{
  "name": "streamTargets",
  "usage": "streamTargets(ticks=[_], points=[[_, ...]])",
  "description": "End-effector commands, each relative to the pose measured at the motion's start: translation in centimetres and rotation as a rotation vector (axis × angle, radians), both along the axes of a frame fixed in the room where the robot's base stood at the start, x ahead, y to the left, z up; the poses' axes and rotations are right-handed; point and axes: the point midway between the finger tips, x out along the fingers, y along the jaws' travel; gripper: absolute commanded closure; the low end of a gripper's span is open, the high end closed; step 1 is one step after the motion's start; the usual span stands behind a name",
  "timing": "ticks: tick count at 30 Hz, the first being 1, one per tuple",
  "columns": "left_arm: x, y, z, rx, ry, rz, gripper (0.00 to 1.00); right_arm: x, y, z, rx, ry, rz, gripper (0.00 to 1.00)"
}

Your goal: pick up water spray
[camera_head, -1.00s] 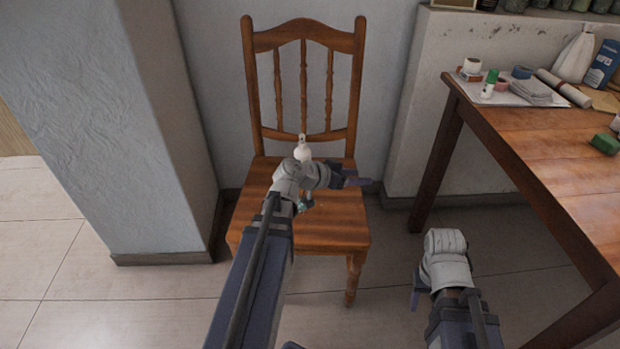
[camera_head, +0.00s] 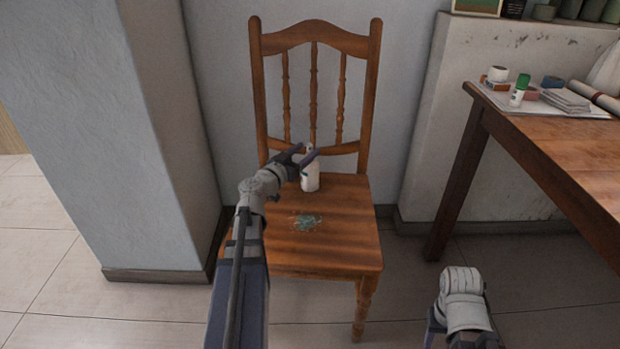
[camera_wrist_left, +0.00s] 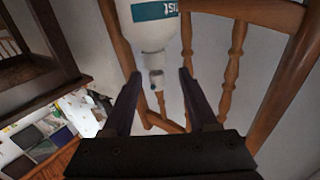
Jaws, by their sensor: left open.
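The water spray (camera_head: 311,179) is a white bottle standing upright on the seat of the wooden chair (camera_head: 345,235). In the left wrist view it (camera_wrist_left: 152,35) appears upside down, with a teal label and its nozzle pointing down in the picture. My left gripper (camera_head: 305,156) is open at the level of the bottle's top. In the wrist view its two fingers (camera_wrist_left: 160,78) lie either side of the spray's neck and head; I cannot tell whether they touch it. My right gripper (camera_head: 434,322) hangs low at the right, mostly hidden by its own wrist.
A greenish patch (camera_head: 306,222) lies on the seat in front of the bottle. The chair's backrest (camera_head: 314,90) rises behind it. A wooden table (camera_head: 560,150) with a green-capped bottle (camera_head: 519,90) and papers stands at the right. A wall pillar (camera_head: 150,150) is at the left.

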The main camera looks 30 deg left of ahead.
Motion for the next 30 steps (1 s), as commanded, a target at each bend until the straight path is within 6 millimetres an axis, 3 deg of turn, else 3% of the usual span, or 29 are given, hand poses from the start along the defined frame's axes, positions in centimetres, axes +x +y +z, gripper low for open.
streamTargets(ticks=[5,16,23,30], points=[[0.4,-0.1,0.0,0.0,0.0,-0.001,0.41,0.0,0.0,0.0,0.0,0.0,0.0,0.5],[5.1,-0.6,0.1,0.0,0.001,-0.002,0.41,0.0,0.0,0.1,0.0,0.0,0.0,0.5],[5.2,-0.7,0.1,0.0,0.001,0.0,0.41,0.0,0.0,0.1,0.0,0.0,0.0,0.5],[5.2,-0.7,0.1,0.0,0.001,0.0,0.67,0.0,0.0,0.1,0.0,0.0,0.0,0.5]])
